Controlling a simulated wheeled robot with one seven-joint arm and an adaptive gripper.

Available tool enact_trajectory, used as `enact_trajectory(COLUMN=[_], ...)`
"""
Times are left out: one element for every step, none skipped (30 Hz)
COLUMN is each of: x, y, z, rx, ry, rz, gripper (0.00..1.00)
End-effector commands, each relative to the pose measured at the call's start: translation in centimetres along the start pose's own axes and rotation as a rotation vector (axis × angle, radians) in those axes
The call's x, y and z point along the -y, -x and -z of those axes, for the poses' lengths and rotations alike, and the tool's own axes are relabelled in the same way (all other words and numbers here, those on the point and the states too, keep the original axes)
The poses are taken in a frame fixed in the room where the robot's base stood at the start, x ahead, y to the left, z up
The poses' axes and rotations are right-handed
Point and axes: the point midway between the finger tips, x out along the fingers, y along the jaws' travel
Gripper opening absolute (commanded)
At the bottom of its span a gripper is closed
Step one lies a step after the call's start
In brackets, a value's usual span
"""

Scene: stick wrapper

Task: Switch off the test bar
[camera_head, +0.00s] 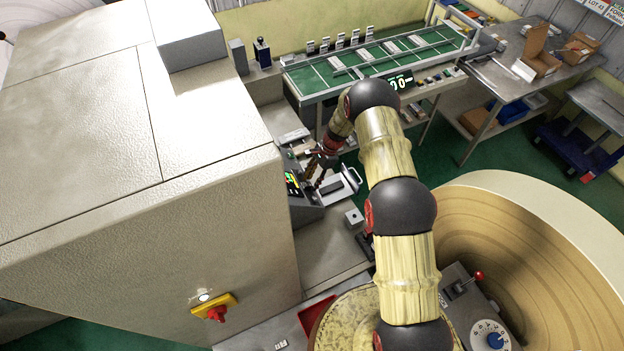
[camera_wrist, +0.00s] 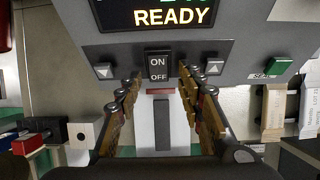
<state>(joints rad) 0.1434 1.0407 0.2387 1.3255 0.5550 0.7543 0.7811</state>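A grey control panel (camera_wrist: 215,60) fills the top of the wrist view, with a black display reading READY (camera_wrist: 170,17). Below the display is a black rocker switch (camera_wrist: 158,68) marked ON above and OFF below. In the head view the panel's lit display (camera_head: 292,183) shows at the side of the beige cabinet. My gripper (camera_wrist: 160,84) is open and empty, its two fingers on either side of and below the switch; contact cannot be told. In the head view my gripper (camera_head: 322,160) is over the device. No part is labelled as a test bar.
Arrow buttons (camera_wrist: 105,71) flank the switch, and a green button (camera_wrist: 279,66) marked SEAL is at right. A hinged metal frame (camera_head: 338,186) is beside my gripper. The large beige cabinet (camera_head: 215,190) stands close at left. A green-topped table (camera_head: 385,55) is behind.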

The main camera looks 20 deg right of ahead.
Motion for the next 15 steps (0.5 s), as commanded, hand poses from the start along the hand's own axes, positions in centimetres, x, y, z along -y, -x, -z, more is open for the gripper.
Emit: enact_trajectory(x=[0.03,0.03,0.03,0.03,0.02,0.02,0.01,0.01,0.01,0.01,0.00,0.00,0.00,0.00,-0.01], y=[-0.07,-0.10,-0.12,-0.12,-0.13,-0.13,-0.13,-0.13,-0.12,-0.12,-0.12,-0.12,-0.11,-0.11,-0.11], z=[-0.01,0.00,0.01,0.01,0.01,0.01,0.01,0.01,0.01,0.01,0.01,0.01,0.01,0.01,0.01], rx=[0.000,0.000,-0.001,0.000,0.000,0.000,0.000,0.000,0.000,0.000,0.000,0.000,0.000,0.000,0.000], ry=[0.000,0.001,0.001,0.001,0.001,0.000,0.000,0.000,0.000,0.000,0.000,0.000,0.000,0.000,0.000], rz=[0.001,0.001,0.001,0.001,0.001,0.001,0.000,0.000,0.000,0.000,0.000,0.000,0.000,0.000,0.000], gripper=[0.38,0.38,0.38,0.38,0.38,0.38,0.38,0.37,0.35,0.33,0.32,0.29,0.28,0.26,0.24])
